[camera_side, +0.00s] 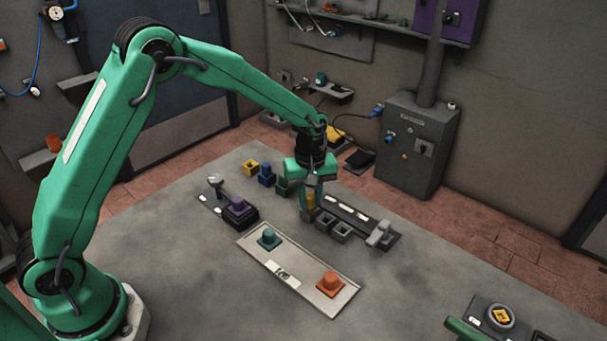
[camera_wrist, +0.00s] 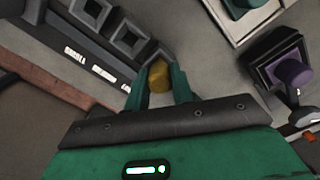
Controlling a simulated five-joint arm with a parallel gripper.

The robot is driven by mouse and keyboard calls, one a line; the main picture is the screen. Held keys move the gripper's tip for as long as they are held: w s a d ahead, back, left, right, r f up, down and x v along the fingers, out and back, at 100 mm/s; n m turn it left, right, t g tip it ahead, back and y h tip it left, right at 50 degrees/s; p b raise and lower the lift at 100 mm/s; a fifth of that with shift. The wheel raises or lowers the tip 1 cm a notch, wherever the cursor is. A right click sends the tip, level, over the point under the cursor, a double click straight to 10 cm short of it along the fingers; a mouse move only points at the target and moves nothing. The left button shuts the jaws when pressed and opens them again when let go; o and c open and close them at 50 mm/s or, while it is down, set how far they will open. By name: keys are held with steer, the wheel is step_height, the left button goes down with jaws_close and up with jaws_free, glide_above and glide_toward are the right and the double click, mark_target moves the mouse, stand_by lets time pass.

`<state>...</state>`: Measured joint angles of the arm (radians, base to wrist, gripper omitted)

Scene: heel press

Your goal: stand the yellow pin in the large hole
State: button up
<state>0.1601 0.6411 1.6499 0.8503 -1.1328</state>
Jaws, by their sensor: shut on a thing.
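My gripper (camera_side: 311,198) points down and is shut on the yellow pin (camera_side: 310,201). In the wrist view, the yellow pin (camera_wrist: 159,77) shows between the two green fingers (camera_wrist: 160,88). The pin looks about upright, at the left end of a row of grey square sockets (camera_side: 341,230) along a dark labelled fixture (camera_side: 352,211). The wrist view shows two open sockets, one here (camera_wrist: 130,39), beyond the pin. The pin's lower end is hidden, so I cannot tell whether it is in a hole. I cannot tell which hole is large.
A pale plate (camera_side: 297,275) with a teal and an orange knob lies in front. A purple button block (camera_side: 239,211) stands left. Yellow (camera_side: 250,168), blue (camera_side: 266,174) and green blocks stand behind. A grey handle (camera_side: 380,235) is at the fixture's right end.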

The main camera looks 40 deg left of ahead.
steer(key=shift+f, duration=0.4)
stand_by(0.5)
steer(key=o, duration=1.1)
steer(key=shift+c, duration=0.2)
steer(key=shift+r, duration=0.1)
steer(key=shift+r, duration=3.8)
